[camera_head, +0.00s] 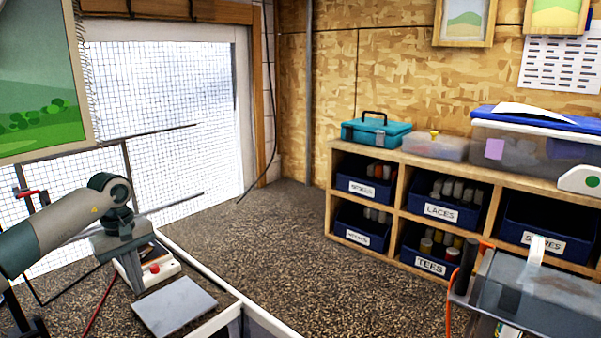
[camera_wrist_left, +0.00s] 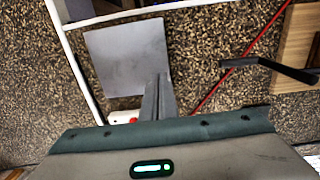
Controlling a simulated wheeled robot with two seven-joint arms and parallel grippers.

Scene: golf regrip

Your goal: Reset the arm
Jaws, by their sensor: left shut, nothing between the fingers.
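My left arm comes in from the left in the head view. Its gripper (camera_head: 137,284) points down, shut and empty, above the bench beside a grey square plate (camera_head: 173,306). In the left wrist view the closed fingers (camera_wrist_left: 160,85) show in front of the plate (camera_wrist_left: 127,57). A white box with a red knob (camera_head: 160,267) is just behind the fingers in the head view, partly hidden by them. My right gripper is not in view.
A wooden shelf (camera_head: 397,193) with labelled blue bins stands along the back wall. A clear bin (camera_head: 530,290) is at the lower right. A red cord (camera_wrist_left: 215,88) and a dark bar (camera_wrist_left: 262,68) lie near the plate. The speckled floor mid-view is clear.

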